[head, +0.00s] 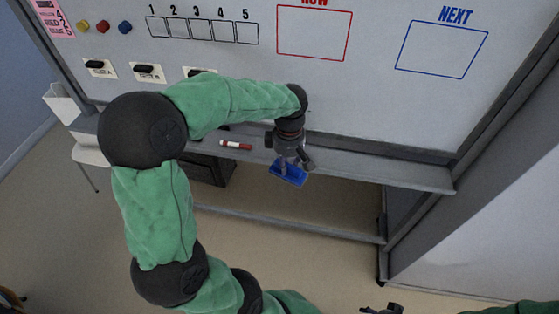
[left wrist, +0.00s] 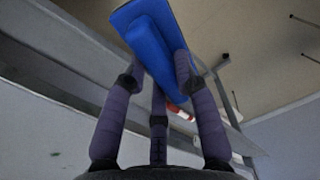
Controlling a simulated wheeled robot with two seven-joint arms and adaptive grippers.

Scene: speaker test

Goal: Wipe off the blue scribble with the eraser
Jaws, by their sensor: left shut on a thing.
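The blue eraser (head: 288,173) is held in my left gripper (head: 291,160), in front of the whiteboard's tray. In the left wrist view the eraser (left wrist: 148,38) is between the purple-grey fingers of the left gripper (left wrist: 160,80), tilted. The whiteboard (head: 365,105) fills the upper part of the head view; I see no blue scribble on the part in view, though my left arm hides some of it. My right gripper (head: 384,309) shows only as a dark piece at the bottom edge, cut off.
A red and white marker (head: 236,145) lies on the grey tray (head: 400,174), left of my left gripper. Coloured round magnets (head: 103,27) and black-handled items on white labels (head: 147,70) are on the board. A blue-outlined box (head: 441,50) and a red-outlined box (head: 314,33) are empty.

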